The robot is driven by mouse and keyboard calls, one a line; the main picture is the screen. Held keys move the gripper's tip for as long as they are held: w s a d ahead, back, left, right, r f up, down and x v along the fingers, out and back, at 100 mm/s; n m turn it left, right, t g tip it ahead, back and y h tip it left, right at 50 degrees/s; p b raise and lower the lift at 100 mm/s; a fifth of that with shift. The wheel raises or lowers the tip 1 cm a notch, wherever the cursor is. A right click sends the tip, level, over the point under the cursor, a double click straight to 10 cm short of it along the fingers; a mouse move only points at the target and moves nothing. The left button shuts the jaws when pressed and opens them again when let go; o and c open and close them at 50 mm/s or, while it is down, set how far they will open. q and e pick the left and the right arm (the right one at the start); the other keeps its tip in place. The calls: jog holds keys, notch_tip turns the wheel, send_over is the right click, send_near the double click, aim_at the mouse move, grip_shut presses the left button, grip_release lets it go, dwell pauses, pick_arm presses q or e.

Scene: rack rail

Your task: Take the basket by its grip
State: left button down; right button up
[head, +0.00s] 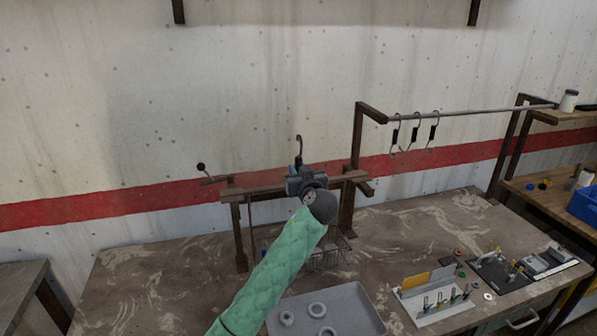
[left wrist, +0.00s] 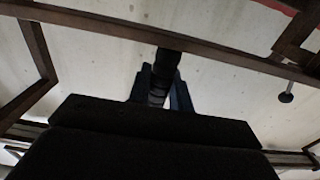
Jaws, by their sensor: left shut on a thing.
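My left gripper (head: 298,175) is shut on the basket's dark grip, above the wooden stand near the middle of the head view. A dark hook (head: 298,149) rises upright just above the fingers. In the left wrist view the ribbed black grip (left wrist: 158,80) stands between the two fingers. The wire basket (head: 327,258) shows only partly, low behind my green-sleeved forearm. The forearm hides much of it, so I cannot tell whether it touches the bench. My right gripper is not in view.
A metal rail (head: 470,111) at the right carries several hooks with black grips (head: 416,134). The wooden stand (head: 240,240) surrounds the basket. A grey tray (head: 350,300) with rings and a white holder (head: 432,308) lie in front. The bench's left part is clear.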

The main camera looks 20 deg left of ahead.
pick_arm(q)
jog(key=shift+r, duration=0.1)
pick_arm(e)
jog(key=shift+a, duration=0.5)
